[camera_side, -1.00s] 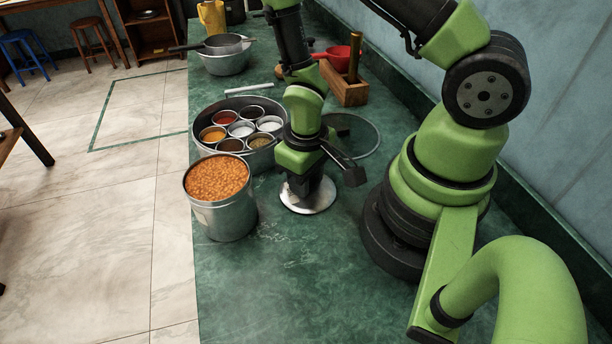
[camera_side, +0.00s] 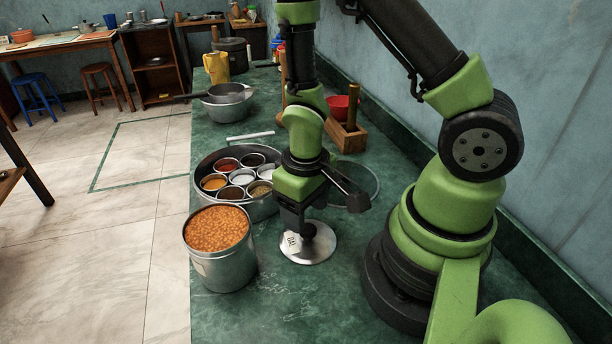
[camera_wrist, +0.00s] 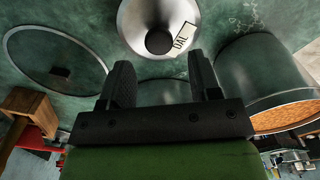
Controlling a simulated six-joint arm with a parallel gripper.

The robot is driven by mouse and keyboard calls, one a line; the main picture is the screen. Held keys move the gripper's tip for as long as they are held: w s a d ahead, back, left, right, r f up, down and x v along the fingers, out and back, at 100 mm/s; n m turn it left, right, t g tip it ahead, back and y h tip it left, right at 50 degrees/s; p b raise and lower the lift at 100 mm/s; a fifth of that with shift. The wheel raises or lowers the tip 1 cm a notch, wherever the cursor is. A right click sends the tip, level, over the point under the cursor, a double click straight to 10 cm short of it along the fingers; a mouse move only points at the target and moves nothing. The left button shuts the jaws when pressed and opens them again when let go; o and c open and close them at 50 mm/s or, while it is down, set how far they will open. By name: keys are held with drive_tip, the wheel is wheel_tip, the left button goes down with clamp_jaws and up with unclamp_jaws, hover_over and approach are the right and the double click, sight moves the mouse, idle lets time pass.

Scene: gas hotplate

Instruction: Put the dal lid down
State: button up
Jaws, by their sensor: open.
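The dal lid (camera_side: 322,249) is a round silvery metal disc lying flat on the green counter, to the right of the open dal tin (camera_side: 223,270). It has a dark knob and a white tag reading DAL; in the wrist view the lid (camera_wrist: 135,18) shows at the top edge, partly cut off. My gripper (camera_side: 300,226) is above the lid, pointing down. In the wrist view its two fingers (camera_wrist: 160,68) are apart with nothing between them, and the knob sits just beyond their tips. The tin is full of orange dal and also shows in the wrist view (camera_wrist: 255,75).
A round spice box (camera_side: 205,197) with several small cups stands behind the tin. A clear round lid (camera_side: 368,190) lies to the right, near a wooden caddy (camera_side: 349,139). A pan rests on a metal pot (camera_side: 228,108) farther back. The front counter is clear.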

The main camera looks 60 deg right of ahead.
drive_tip(key=s+a+r+m+t+y, duration=0.1)
drive_tip(key=s+r+t, duration=0.1)
drive_tip(key=r, duration=1)
drive_tip(key=s+a+r+m+t+y, duration=0.1)
drive_tip(key=s+r+t, duration=0.2)
drive_tip(key=r, duration=1)
drive_tip(key=shift+s+a+r+t, duration=0.2)
drive_tip(key=shift+s+r+t, duration=0.15)
drive_tip(key=shift+t, duration=0.75)
